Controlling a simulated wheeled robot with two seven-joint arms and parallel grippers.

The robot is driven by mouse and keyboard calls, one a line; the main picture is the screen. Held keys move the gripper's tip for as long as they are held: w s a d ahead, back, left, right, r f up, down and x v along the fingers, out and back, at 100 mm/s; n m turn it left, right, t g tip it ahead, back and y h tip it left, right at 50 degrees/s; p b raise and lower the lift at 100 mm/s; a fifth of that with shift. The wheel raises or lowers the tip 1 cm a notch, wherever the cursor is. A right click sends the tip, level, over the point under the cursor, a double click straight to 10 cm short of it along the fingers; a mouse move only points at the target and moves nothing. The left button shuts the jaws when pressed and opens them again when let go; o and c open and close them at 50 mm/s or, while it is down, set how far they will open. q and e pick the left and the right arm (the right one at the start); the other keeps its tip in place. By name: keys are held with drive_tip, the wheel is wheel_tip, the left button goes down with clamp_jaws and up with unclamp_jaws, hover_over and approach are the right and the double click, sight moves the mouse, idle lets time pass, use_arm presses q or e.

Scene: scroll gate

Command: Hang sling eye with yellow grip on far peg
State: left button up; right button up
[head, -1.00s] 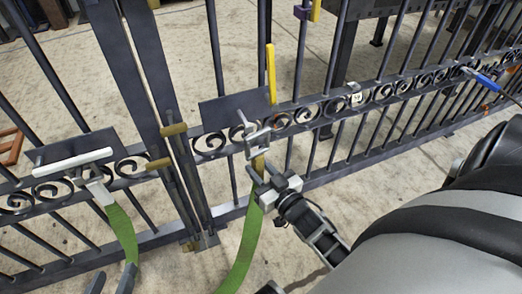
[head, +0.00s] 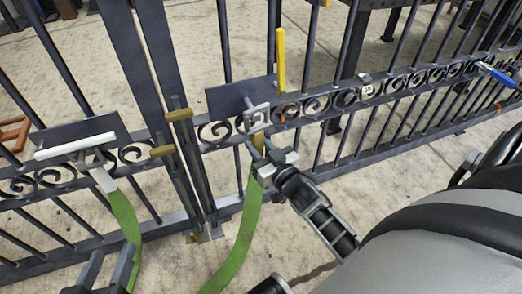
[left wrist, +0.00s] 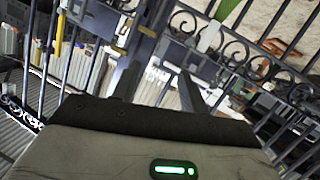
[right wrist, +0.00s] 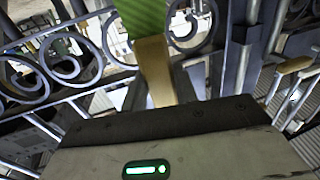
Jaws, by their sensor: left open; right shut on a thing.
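The sling is a green strap (head: 240,240). Its near end rises through a yellow grip (head: 257,165) to a square grey metal eye (head: 257,117). My right gripper (head: 266,163) is shut on the yellow grip, which also shows in the right wrist view (right wrist: 155,75). The eye overlaps the peg (head: 248,103) on the dark plate with the upright yellow bar (head: 281,60); I cannot tell whether it is around the peg. The other strap end has a pale grip (head: 101,177) at the left plate's peg, below a white bar (head: 75,146). My left gripper (head: 106,270) is open and empty, low at left.
The dark metal gate has upright bars and a band of scrolls (head: 345,97). Two thick posts (head: 145,60) with brass-coloured latch parts (head: 178,114) stand between the two plates. A blue-handled tool (head: 497,74) is at far right. Floor in front is clear.

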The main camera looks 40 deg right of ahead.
drive_tip(key=shift+w+d+b, duration=0.2)
drive_tip(key=shift+w+b, duration=0.15)
drive_tip(key=shift+w, duration=0.35)
drive_tip(key=shift+w+d+b, duration=0.2)
drive_tip(key=shift+w+b, duration=0.25)
drive_tip(key=shift+w, duration=0.35)
use_arm(q)
drive_tip(key=shift+w+d+r+n+t+h+b, duration=0.15)
drive_tip(key=shift+d+r+n+t+h+b, duration=0.2)
drive_tip(key=shift+d+n+h+b, duration=0.2)
use_arm(e)
drive_tip(key=shift+w+d+f, duration=0.15)
drive_tip(key=shift+w+f, duration=0.45)
drive_tip(key=shift+w, duration=0.1)
use_arm(q)
drive_tip(key=shift+a, duration=0.1)
drive_tip(key=shift+f, duration=0.15)
use_arm(e)
drive_tip(key=o, duration=1.4)
